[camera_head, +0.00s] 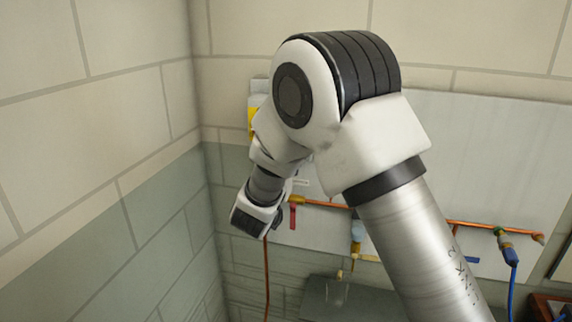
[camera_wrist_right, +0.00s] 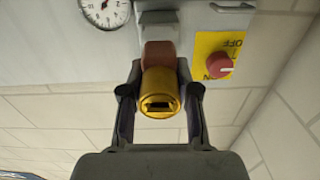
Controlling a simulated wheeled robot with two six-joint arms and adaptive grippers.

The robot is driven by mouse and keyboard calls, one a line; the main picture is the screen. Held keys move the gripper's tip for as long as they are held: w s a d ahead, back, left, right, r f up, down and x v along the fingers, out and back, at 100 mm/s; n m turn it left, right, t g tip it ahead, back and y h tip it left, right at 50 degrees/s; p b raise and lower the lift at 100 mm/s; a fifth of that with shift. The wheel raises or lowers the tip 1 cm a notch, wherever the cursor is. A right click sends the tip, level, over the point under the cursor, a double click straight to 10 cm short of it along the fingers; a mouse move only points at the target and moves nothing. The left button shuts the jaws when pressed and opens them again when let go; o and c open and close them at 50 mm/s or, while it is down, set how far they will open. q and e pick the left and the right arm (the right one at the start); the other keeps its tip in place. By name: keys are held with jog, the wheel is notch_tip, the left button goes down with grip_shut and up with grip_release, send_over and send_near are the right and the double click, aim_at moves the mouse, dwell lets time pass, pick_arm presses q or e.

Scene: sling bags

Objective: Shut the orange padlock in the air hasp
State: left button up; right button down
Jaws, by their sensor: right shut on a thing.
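In the right wrist view, my right gripper (camera_wrist_right: 158,92) is shut, with one dark finger on each side of a round, golden-orange body (camera_wrist_right: 158,107). Its near face has a dark slot, and I take it to be the orange padlock, seen end-on. A reddish-brown part (camera_wrist_right: 160,55) shows directly behind it, against a grey fitting; whether this belongs to the padlock or the hasp I cannot tell. The shackle is hidden, so its state cannot be told. In the head view my right arm hides the padlock and the gripper's fingers. My left gripper is not in view.
A yellow plate with a red knob (camera_wrist_right: 219,65) stands close right of the gripper, and a round gauge (camera_wrist_right: 105,12) at upper left. In the head view, copper pipe (camera_head: 325,204), a red lever (camera_head: 293,216) and a blue hose (camera_head: 513,285) lie along the wall panel.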

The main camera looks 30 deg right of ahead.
jog(key=shift+d, duration=0.15)
dwell(0.4)
jog(key=shift+p+x, duration=0.35)
jog(key=shift+x, duration=3.3)
jog(key=shift+f, duration=0.1)
jog(key=shift+c, duration=0.7)
grip_release()
jog(key=shift+b+v, duration=0.35)
jog(key=shift+v, duration=3.25)
